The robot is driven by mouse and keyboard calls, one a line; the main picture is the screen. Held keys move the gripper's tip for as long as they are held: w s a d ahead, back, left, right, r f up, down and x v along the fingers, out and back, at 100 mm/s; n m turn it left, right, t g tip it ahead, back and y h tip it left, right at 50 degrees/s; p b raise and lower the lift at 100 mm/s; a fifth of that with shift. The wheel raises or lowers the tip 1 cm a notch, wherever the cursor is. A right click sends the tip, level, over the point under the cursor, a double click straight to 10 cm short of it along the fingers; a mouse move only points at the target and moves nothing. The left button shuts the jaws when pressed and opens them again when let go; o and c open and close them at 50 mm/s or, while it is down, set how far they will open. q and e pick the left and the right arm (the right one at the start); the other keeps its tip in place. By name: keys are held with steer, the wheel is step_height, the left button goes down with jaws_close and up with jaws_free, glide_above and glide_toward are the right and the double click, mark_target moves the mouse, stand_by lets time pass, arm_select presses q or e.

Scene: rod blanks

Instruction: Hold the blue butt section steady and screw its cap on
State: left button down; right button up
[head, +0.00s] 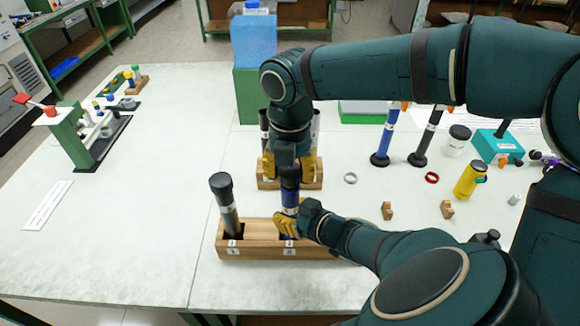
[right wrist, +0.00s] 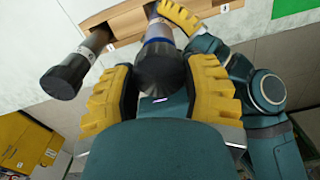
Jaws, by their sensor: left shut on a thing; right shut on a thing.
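The blue butt section (head: 290,199) stands upright in a slot of the front wooden block (head: 260,250). My left gripper (head: 287,222) is shut on it low down, just above the block. A dark cap (head: 290,182) is on the top end of the blue section; whether it is fully seated I cannot tell. My right gripper (head: 288,166) comes from above and is shut on the cap. In the right wrist view the cap (right wrist: 160,68) sits between the yellow fingers, with a blue band (right wrist: 158,42) just beyond it.
A grey rod with a dark cap (head: 221,184) leans in the same block, left of my grippers. Another wooden block (head: 267,184) with dark rods stands behind. Blue (head: 385,140) and dark (head: 427,138) rods stand right. The table's left front is clear.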

stand_by(0.3)
steer(key=shift+f, duration=0.85)
steer(key=shift+f, duration=0.6)
steer(key=m, duration=0.6)
steer(key=shift+m, duration=0.3)
steer(key=m, duration=0.6)
steer(key=shift+w+a, duration=0.1)
steer(key=shift+w, duration=0.05)
steer(key=o, duration=0.7)
